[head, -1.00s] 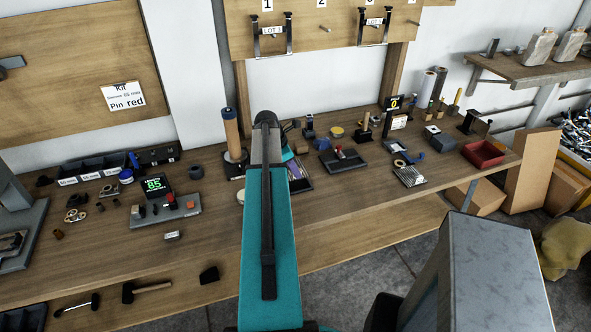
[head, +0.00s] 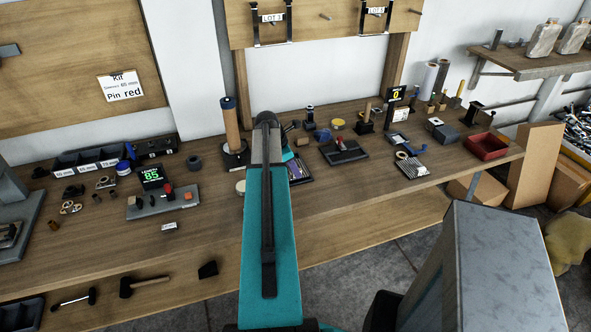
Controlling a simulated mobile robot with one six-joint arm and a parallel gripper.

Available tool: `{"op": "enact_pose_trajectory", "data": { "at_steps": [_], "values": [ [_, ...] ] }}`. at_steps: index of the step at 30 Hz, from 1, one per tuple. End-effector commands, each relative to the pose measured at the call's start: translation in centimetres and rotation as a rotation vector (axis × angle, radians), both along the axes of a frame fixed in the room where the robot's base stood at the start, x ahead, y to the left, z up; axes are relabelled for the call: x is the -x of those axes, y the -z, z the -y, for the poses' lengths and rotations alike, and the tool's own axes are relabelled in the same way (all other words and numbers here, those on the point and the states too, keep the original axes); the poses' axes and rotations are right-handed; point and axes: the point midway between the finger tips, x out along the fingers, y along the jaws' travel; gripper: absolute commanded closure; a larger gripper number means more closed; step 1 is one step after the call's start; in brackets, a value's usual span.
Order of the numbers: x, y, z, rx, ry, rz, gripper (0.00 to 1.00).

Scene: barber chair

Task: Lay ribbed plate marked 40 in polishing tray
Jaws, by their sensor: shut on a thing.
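A ribbed light-and-dark plate (head: 411,167) lies near the front edge of the bench, right of centre; no number can be read on it. A dark tray (head: 300,178) with a purplish inside sits just right of my arm and is partly hidden. Another dark tray (head: 358,157) with a red-topped item lies further right. I cannot tell which is the polishing tray. My teal arm rises through the middle of the picture and covers the bench behind it. My gripper is hidden behind it, so what it holds cannot be seen.
A tall brown cylinder on a stand (head: 231,125) rises close left of my arm. A green display reading 85 (head: 152,177) stands on a grey base further left. A red bin (head: 487,147) is at the bench's right end.

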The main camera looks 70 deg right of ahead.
Motion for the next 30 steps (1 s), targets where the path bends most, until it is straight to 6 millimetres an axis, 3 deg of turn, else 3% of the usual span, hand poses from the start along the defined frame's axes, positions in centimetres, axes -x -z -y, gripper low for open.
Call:
{"op": "enact_pose_trajectory", "data": {
  "at_steps": [26, 27, 30],
  "values": [
    [0.1, 0.94, 0.08, 0.001, 0.002, 0.0, 1.0],
    [0.11, 0.95, 0.08, 0.001, 0.002, 0.0, 0.8],
    [0.12, 0.96, 0.09, 0.001, 0.002, 0.0, 0.64]
  ]
}}
